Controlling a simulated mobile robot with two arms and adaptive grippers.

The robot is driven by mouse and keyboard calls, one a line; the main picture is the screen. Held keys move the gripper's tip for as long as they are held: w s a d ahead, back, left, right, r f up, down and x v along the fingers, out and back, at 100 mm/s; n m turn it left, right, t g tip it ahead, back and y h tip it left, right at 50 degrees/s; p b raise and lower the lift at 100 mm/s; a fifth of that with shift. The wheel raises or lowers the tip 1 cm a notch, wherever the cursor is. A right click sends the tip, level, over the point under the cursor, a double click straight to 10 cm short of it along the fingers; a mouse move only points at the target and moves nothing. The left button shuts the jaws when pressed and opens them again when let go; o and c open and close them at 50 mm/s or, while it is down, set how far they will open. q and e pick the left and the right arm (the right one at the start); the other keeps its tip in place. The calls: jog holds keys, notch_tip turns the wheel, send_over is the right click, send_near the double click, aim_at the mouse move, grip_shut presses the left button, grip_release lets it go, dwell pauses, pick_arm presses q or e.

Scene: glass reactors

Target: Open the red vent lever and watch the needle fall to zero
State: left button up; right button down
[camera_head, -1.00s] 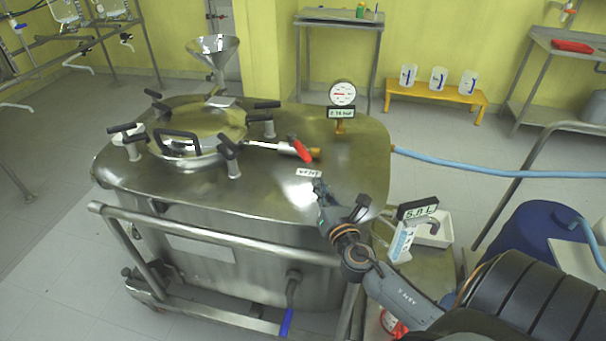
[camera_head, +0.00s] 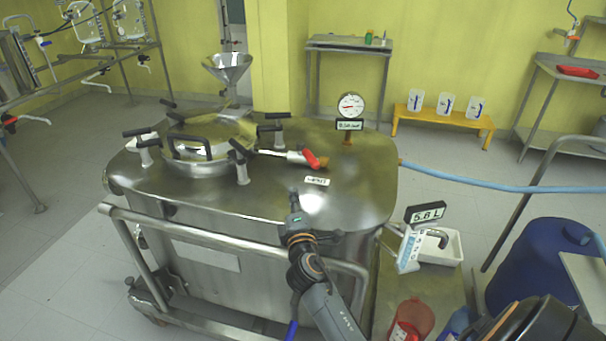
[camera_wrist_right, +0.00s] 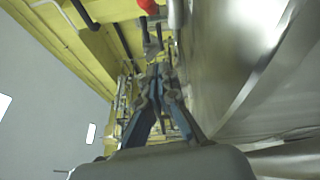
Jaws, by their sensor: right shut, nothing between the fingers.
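The red vent lever (camera_head: 312,160) sits on a short metal pipe on the vessel's steel lid (camera_head: 360,185), above a small white label (camera_head: 317,181). The round pressure gauge (camera_head: 351,105) stands behind and right of it, over a small display (camera_head: 349,124) whose digits are too blurred to read. The needle's exact reading is too small to tell. My right gripper (camera_head: 294,197) is shut and empty near the lid's front edge, in front of the lever and apart from it. In the right wrist view its fingers (camera_wrist_right: 157,72) are together, with a red part (camera_wrist_right: 148,6) at the top edge. My left gripper is out of view.
A round hatch (camera_head: 205,140) with several clamp handles and a steel funnel (camera_head: 229,68) stand left of the lever. A rail (camera_head: 230,238) runs along the vessel's front. A blue hose (camera_head: 480,182) leaves its right side.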

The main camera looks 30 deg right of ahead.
aim_at(308, 155)
jog(key=shift+w+d+r, duration=0.15)
jog(key=shift+w+d, duration=0.1)
jog(key=shift+w, duration=0.15)
jog(key=x, duration=0.8)
jog(key=shift+w+d, duration=0.2)
jog(key=shift+w, duration=0.05)
jog(key=d+p, duration=0.1)
jog(key=d, duration=0.2)
jog(key=shift+s+d+r+p, duration=0.1)
jog(key=shift+s+r+p, duration=0.1)
jog(key=shift+p, duration=0.15)
jog(key=shift+s+d, duration=0.15)
jog(key=shift+d, duration=0.25)
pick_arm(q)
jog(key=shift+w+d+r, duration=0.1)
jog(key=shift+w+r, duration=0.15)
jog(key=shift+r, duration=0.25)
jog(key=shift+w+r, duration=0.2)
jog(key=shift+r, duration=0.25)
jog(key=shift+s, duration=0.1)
pick_arm(e)
jog(key=shift+d, duration=0.1)
